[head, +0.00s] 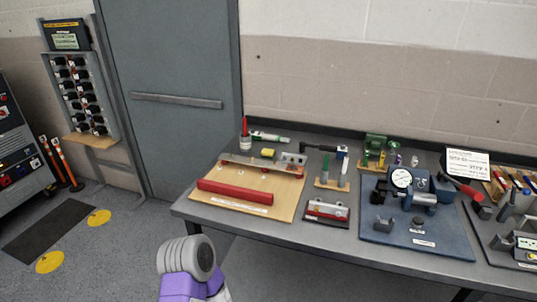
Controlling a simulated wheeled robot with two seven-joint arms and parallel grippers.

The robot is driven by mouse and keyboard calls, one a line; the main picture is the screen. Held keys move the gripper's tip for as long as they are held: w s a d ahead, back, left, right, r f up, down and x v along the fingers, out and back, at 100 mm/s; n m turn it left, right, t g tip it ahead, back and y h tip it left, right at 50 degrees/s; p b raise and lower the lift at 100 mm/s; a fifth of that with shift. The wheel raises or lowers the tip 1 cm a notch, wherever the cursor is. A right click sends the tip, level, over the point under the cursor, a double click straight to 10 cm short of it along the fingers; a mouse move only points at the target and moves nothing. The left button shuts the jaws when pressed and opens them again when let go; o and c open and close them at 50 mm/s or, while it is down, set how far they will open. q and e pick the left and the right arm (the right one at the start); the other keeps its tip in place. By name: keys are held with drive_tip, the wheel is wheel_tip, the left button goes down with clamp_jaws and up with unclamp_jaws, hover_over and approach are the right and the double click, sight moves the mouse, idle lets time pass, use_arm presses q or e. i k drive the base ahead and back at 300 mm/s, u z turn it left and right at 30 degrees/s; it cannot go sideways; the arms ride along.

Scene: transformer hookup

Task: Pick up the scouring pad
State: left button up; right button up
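A small yellow block with a darker edge, which looks like the scouring pad (268,154), sits near the back of the workbench (310,232). It is at the back edge of a tan board (215,196), behind a metal bar with red parts. It is small in the picture, and I cannot tell whether it rests on the board or on the bench. Neither of my grippers shows; only a grey and purple part of my own arm is at the bottom of the head view, in front of the bench and well apart from the pad.
A red bar (235,191) lies on the tan board. A red-tipped bottle (245,140) and a white-and-green tube (270,137) stand and lie behind.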

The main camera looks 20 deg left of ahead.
sight(266, 153)
drive_tip(key=k, duration=0.5)
drive_tip(key=u, duration=1.75)
drive_tip(key=i, duration=4.55)
drive_tip(key=z, duration=2.3)
